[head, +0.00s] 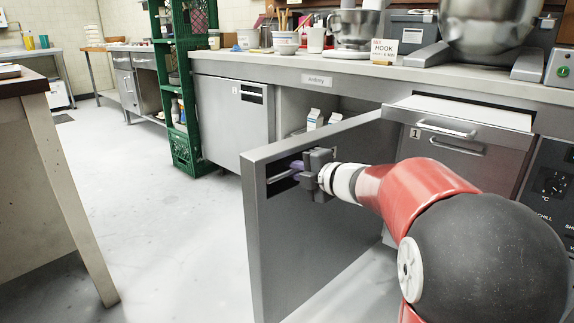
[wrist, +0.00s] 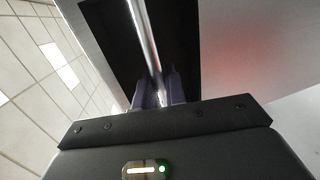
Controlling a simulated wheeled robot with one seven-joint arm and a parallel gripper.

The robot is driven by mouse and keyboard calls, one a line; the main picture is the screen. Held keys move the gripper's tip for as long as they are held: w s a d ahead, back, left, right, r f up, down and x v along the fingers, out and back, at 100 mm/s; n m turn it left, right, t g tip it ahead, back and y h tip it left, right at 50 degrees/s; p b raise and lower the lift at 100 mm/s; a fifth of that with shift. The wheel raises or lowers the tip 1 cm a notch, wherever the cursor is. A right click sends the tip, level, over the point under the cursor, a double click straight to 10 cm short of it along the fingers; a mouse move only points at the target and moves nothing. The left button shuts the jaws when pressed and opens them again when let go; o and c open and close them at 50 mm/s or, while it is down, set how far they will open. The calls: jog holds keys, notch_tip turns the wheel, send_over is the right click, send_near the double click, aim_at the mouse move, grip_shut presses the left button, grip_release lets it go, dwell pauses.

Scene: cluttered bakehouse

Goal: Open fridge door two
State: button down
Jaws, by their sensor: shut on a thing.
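A grey fridge door (head: 310,225) stands swung well open from the counter front in the head view, and no number shows on it. Its bar handle (head: 282,178) sits in a dark recess near the free edge. The bar also shows in the wrist view (wrist: 144,30), running into the dark recess. My gripper (head: 298,170) is shut on this handle, with its purple fingers (wrist: 158,92) on either side of the bar. Milk cartons (head: 314,119) show in the opened compartment behind the door; the rest of the inside is mostly hidden.
A closed door (head: 232,120) marked 1 is to the left, and a drawer front (head: 462,125) stands slightly out on the right. Green crates (head: 188,150) and a table (head: 50,170) stand at left. The floor (head: 150,215) between is clear.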

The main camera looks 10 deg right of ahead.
jog(key=shift+d, duration=0.1)
jog(key=c, duration=1.5)
grip_release()
jog(key=shift+p+v, duration=0.45)
jog(key=shift+v, duration=3.5)
